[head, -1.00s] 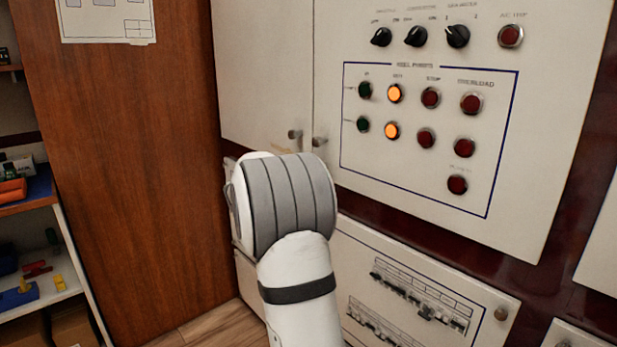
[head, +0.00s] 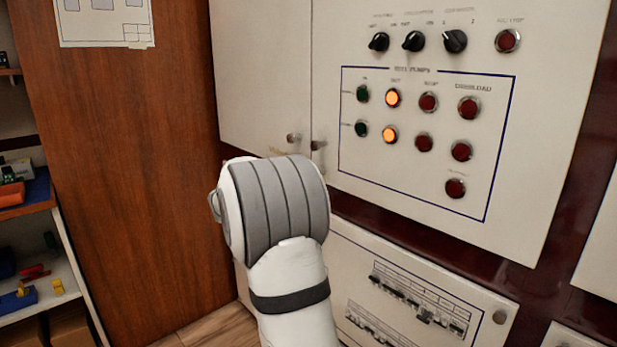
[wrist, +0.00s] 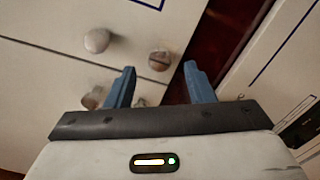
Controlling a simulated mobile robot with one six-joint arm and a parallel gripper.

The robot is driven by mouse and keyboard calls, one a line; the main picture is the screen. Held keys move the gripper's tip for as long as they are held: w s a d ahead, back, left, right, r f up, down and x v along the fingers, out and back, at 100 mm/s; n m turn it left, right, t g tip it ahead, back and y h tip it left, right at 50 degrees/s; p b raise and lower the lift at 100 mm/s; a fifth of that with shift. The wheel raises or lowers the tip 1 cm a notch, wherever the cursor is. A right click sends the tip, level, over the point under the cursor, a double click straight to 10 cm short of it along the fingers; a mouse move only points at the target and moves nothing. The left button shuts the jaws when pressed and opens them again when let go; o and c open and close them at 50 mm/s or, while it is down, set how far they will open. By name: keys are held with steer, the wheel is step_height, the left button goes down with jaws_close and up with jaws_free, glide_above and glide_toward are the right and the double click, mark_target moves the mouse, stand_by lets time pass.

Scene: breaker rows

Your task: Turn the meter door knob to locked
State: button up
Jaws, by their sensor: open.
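In the wrist view, my gripper (wrist: 160,68) is open, with its two blue fingers apart and nothing between them. A round metal knob with a slot-like bar across its face (wrist: 159,58) shows just beyond the gap between the fingertips, on the cabinet door with the blue outline. No label is readable, so I cannot confirm it is the meter door knob. I cannot tell if the fingers reach around it. In the head view, my arm hides this knob and the gripper.
Two plain round knobs flank the door seam: one on the outlined door (wrist: 97,40), one on the adjoining door (wrist: 93,97), close to my left finger. Indicator lamps and black selector switches (head: 413,41) fill the panel above. A breaker panel (head: 420,290) lies below.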

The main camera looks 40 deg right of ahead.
steer(key=shift+s+a, duration=0.2)
steer(key=shift+a, duration=2)
steer(key=s+a+r+m+y+p, duration=0.3)
steer(key=s+a+y+p, duration=0.6)
steer(key=s+a+p, duration=0.2)
steer(key=s+a+r+m+t+y+p, duration=0.1)
steer(key=s+a+r+m+y+p, duration=0.1)
steer(key=s+a+y+p, duration=0.7)
steer(key=s+a+r+p, duration=0.1)
steer(key=s+a+p, duration=0.1)
steer(key=s+a, duration=0.5)
steer(key=shift+a+r+m+p, duration=0.2)
steer(key=shift+a+m+p, duration=0.1)
steer(key=shift+a+m, duration=0.15)
steer(key=shift+s, duration=0.1)
steer(key=shift+c, duration=1.3)
